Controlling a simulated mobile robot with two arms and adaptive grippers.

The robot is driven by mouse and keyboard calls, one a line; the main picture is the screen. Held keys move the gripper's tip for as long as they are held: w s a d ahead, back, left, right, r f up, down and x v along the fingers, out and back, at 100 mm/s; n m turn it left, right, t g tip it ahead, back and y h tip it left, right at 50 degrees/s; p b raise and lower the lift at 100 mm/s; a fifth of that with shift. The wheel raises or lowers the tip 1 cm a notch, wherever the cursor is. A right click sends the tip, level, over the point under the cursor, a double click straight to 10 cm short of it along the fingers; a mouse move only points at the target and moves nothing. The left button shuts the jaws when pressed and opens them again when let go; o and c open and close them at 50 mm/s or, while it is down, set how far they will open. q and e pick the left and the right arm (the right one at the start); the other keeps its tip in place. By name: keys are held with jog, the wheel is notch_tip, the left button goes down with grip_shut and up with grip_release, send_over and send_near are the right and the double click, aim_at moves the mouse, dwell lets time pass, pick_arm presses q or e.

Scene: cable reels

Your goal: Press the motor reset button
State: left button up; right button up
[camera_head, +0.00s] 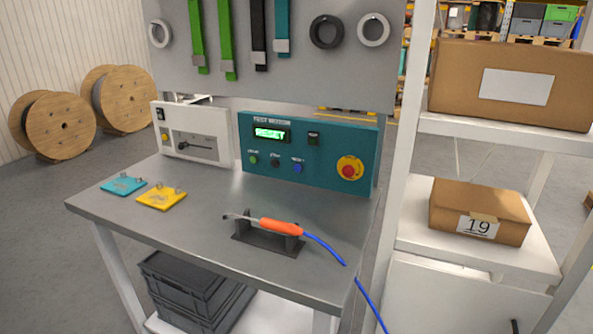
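A teal control box (314,148) stands at the back of the grey workbench. Its lit green display (270,134) reads "RESET". Below the display is a row of three small buttons: a green one (253,160), a dark one (276,163) and a blue one (297,168). Their small labels are too blurred to read surely. A dark switch (313,138) sits right of the display. A red emergency knob on a yellow disc (350,168) is at the box's right end. Neither of my grippers shows in the head view.
The workbench (206,218) holds a white device (192,133), a cyan plate (123,185), a yellow plate (161,197) and an orange-handled tool (279,227) on a black stand, with a blue cable. White shelves (477,252) with cardboard boxes stand at right. The bench front is mostly clear.

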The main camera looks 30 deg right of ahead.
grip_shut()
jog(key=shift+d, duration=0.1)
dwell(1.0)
